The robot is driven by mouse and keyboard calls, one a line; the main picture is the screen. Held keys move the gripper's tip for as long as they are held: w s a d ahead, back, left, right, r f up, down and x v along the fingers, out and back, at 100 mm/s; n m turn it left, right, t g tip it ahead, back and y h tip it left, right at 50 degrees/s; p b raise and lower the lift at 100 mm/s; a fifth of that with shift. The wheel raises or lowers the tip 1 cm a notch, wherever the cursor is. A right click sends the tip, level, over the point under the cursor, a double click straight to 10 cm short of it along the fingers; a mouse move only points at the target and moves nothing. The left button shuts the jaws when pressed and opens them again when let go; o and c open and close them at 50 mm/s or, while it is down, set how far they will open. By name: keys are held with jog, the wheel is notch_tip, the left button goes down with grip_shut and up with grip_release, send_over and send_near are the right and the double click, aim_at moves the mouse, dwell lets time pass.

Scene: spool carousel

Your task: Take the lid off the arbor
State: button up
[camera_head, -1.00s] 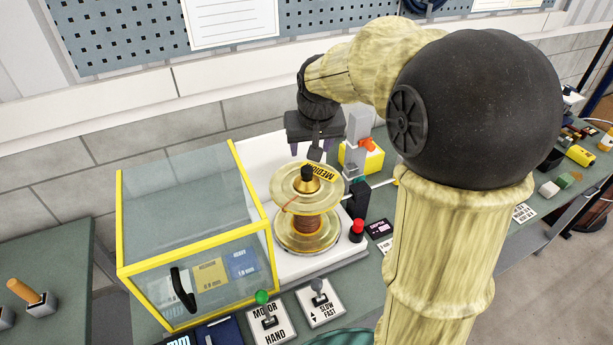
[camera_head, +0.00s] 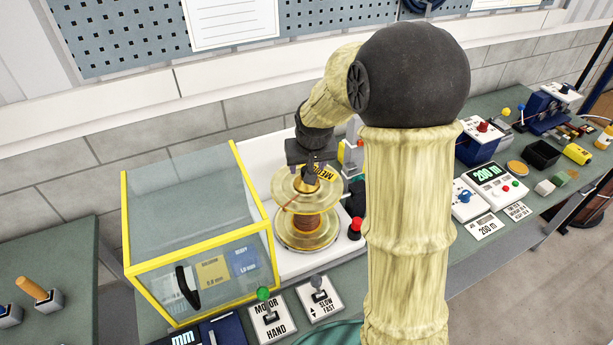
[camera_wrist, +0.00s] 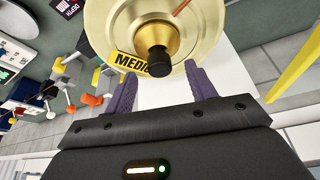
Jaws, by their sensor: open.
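The spool (camera_head: 300,190) of copper-coloured wire stands upright on the white machine base, with pale gold flanges. On its top is a brass cone with a black knob, which I take as the arbor's lid (camera_wrist: 155,38). A yellow label reading "MEDI…" (camera_wrist: 131,63) lies beside the cone. My gripper (camera_wrist: 160,72) is open, its two purple fingers on either side of the black knob in the wrist view, with gaps showing. In the head view my gripper (camera_head: 312,172) is over the spool top and hides most of the knob.
A yellow-framed clear guard box (camera_head: 197,225) stands left of the spool. A red button (camera_head: 355,226) is close on the right. Switch plates (camera_head: 270,317) lie in front. A yellow block with grey and orange parts (camera_head: 352,155) stands behind right.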

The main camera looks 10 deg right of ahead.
jog(key=shift+p+x, duration=0.4)
jog(key=shift+x, duration=1.15)
jog(key=shift+c, duration=0.5)
jog(key=shift+s, duration=0.15)
jog(key=c, duration=1.1)
